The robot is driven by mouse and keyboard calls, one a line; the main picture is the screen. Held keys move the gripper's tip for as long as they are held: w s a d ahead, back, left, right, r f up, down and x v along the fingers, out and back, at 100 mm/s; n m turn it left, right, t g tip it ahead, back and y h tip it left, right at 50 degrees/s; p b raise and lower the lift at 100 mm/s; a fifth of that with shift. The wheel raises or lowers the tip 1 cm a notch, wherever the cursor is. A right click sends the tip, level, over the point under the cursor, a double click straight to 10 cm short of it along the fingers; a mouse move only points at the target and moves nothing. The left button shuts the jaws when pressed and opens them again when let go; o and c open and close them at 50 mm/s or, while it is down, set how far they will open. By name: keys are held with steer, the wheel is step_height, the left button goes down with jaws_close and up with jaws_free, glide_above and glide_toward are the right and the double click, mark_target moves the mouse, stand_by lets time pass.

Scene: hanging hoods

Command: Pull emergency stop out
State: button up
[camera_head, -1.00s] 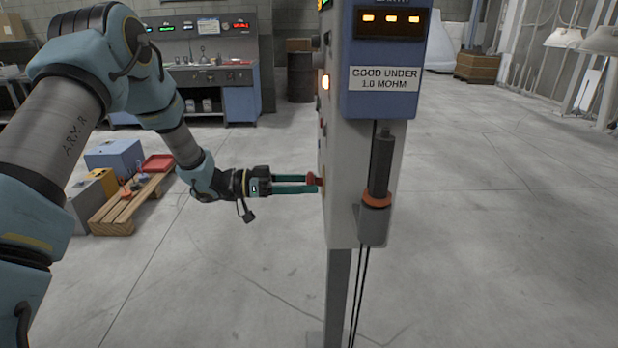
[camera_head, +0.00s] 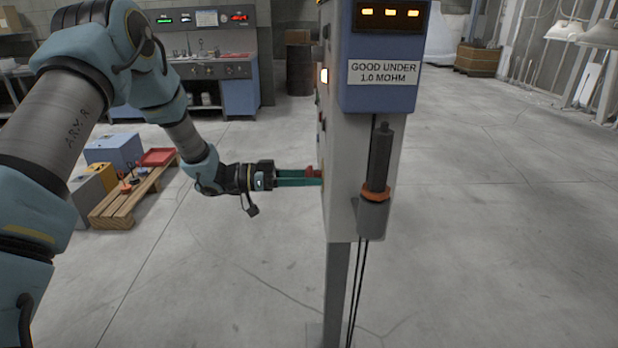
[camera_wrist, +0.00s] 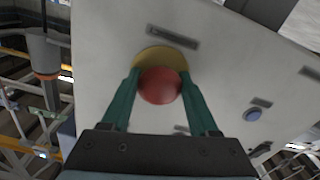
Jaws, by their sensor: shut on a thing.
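The emergency stop is a red round button (camera_wrist: 160,86) on a yellow base plate (camera_wrist: 162,59) on the grey panel face.
A blue test unit labelled "GOOD UNDER 1.0 MOHM" (camera_head: 384,72) sits on the cabinet above. A dark probe (camera_head: 379,158) hangs in a holder on its front, with cables below. A blue button (camera_wrist: 253,114) is on the panel.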

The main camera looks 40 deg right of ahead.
jaws_close()
steer(key=shift+w+a+b, duration=0.45)
steer(key=o, duration=1)
jaws_free()
steer(key=b+v, duration=0.3)
steer(key=v, duration=0.8)
